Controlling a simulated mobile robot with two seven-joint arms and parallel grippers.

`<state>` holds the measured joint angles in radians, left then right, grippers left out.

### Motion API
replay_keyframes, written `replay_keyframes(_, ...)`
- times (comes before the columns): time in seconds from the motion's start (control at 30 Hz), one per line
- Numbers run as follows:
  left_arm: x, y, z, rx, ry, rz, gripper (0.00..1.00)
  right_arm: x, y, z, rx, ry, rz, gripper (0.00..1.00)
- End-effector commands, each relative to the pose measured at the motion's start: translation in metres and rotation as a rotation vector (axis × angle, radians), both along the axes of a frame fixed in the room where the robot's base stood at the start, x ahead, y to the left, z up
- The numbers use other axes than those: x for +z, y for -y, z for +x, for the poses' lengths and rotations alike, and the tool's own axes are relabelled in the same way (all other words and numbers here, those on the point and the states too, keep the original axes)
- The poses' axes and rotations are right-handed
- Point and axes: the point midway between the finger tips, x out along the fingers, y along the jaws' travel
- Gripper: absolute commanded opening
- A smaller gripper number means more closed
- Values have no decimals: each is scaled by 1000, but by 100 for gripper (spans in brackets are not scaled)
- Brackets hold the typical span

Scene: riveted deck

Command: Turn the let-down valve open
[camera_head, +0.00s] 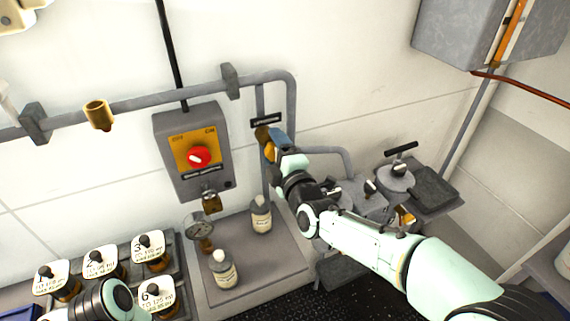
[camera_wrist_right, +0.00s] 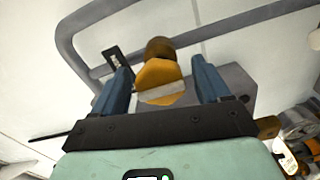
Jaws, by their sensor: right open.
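The valve (camera_head: 270,152) has an orange-yellow knob on a brass stem. It sits on the grey pipework just below a small black label too small to read. In the right wrist view the knob (camera_wrist_right: 160,78) shows a pale bar across its face. My right gripper (camera_head: 277,143) is open at the valve, and its blue fingers partly hide it. In the wrist view its fingers (camera_wrist_right: 161,88) stand on either side of the knob, with visible gaps. Part of my left arm shows at the lower left, but its gripper does not show.
A grey box with a red knob (camera_head: 199,157) hangs left of the valve. Several labelled jars (camera_head: 100,262) fill the lower left. Grey equipment (camera_head: 395,176) stands to the right.

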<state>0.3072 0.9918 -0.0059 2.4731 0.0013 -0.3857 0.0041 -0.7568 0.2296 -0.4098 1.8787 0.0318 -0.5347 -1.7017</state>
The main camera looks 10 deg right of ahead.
Motion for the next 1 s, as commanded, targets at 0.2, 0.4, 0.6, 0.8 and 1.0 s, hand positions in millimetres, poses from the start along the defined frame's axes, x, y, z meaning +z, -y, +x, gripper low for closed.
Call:
replay_keyframes(0.2,-10,0,-7,0,-8,0,43,-1,12,-38,1,-1,6,76)
replay_keyframes(0.4,-12,0,-8,0,-9,0,43,0,27,-79,-1,0,5,76)
replay_keyframes(0.6,-12,0,-8,0,-9,0,43,0,36,-109,-1,0,2,76)
replay_keyframes(0.8,-12,0,-7,0,-9,0,43,0,39,-120,0,1,-1,76)
replay_keyframes(1.0,-12,0,-7,0,-8,1,43,-1,40,-121,-1,1,-1,76)
